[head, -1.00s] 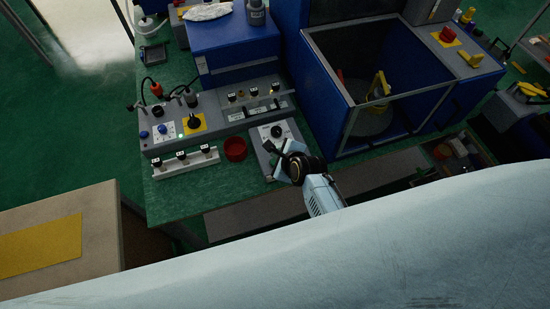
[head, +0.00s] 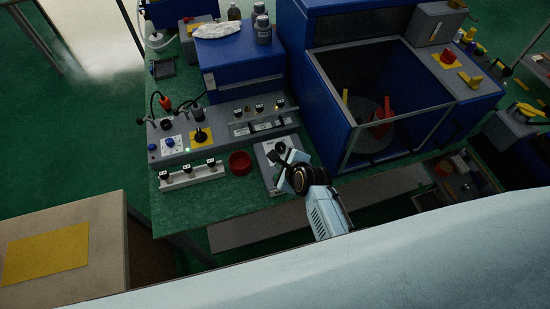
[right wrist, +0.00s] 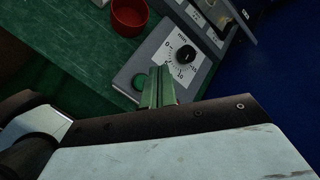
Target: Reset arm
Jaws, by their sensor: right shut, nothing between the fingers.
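My right gripper (head: 278,156) is over the small grey timer box on the bench. In the right wrist view its fingers (right wrist: 160,88) are together with nothing between them. They lie just right of a round green button (right wrist: 137,83) on the grey timer box (right wrist: 150,50), below its black dial (right wrist: 186,54). I cannot tell whether the fingertips touch the box. In the head view the gripper hides the button. My left gripper is not in view.
A red dish (head: 240,162) stands left of the timer box. A grey control panel (head: 178,143) with knobs and a white rack (head: 192,175) are further left. A blue press enclosure (head: 331,99) stands right, with red (head: 382,122) and yellow (head: 345,98) parts on its turntable.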

